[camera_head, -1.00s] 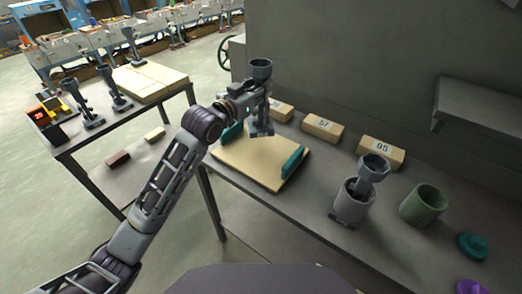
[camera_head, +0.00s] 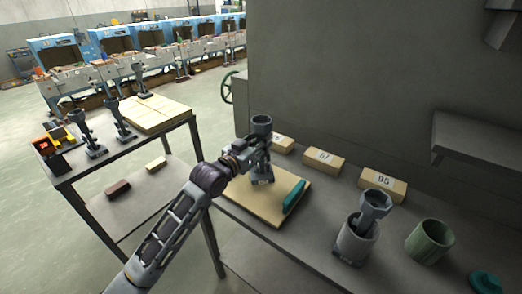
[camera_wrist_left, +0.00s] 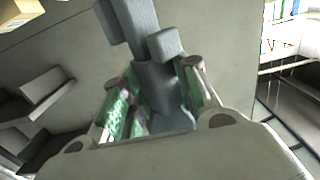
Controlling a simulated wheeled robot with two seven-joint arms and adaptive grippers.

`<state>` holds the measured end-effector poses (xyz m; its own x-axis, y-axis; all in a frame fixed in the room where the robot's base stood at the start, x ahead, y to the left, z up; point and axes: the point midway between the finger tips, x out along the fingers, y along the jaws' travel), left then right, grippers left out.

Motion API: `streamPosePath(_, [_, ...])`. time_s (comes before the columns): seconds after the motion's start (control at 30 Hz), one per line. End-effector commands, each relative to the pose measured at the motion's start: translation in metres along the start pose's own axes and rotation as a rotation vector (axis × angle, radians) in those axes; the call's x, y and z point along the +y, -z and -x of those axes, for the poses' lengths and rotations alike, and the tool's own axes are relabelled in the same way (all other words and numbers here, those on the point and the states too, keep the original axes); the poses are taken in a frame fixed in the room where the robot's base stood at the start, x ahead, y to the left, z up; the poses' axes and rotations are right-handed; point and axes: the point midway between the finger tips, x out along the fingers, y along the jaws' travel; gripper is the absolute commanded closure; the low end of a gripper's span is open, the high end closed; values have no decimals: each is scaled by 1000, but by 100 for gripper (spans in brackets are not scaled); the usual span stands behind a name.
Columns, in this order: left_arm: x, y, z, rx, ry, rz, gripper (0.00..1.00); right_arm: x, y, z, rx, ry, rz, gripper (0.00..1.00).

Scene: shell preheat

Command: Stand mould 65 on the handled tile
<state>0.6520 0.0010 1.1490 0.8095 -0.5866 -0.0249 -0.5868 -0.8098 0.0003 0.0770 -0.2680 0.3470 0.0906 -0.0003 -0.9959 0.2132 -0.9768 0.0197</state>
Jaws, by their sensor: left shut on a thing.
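My left gripper (camera_head: 254,160) is shut on a grey mould, with its cup-shaped top (camera_head: 262,122) above the jaws and its foot (camera_head: 262,181) below. The mould is upright over the handled tile (camera_head: 262,207), a tan board with a teal handle (camera_head: 293,196) on its right side. The tile's other handle is hidden behind my arm. I cannot tell whether the foot touches the tile. In the left wrist view the green-padded fingers (camera_wrist_left: 160,92) flank the mould's grey stem (camera_wrist_left: 158,78). I cannot read a number on the mould. My right gripper is out of view.
Numbered blocks (camera_head: 323,162) and (camera_head: 383,186) line the bench's back, one marked 95. A grey pot (camera_head: 354,243) holding a grey funnel-like piece and a green pot (camera_head: 429,241) stand right. The left table bears more moulds (camera_head: 92,140) and tan boards (camera_head: 158,113).

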Motion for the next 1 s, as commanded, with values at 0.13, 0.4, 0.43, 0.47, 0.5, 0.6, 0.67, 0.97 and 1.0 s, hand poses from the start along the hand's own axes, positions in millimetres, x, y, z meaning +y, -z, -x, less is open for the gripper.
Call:
streamPosePath(0.13, [0,-1,0,3,0,0,100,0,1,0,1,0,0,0])
streamPosePath(0.4, [0,-27,0,1,0,0,100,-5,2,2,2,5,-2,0])
streamPosePath(0.43, [0,-29,0,1,0,-1,100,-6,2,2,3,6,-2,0])
streamPosePath(0.47, [0,-31,0,1,0,-1,100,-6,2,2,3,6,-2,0])
streamPosePath(0.5, [0,-33,0,2,0,-1,100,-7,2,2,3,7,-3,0])
streamPosePath(0.6, [0,-35,0,4,0,-1,100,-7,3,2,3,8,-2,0])
streamPosePath(0.67, [0,-35,0,4,0,-1,100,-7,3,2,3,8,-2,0])
streamPosePath(0.97, [0,-38,-1,4,0,-1,100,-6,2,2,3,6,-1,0])
streamPosePath(1.0, [0,-38,-1,4,0,-1,100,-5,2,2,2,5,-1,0])
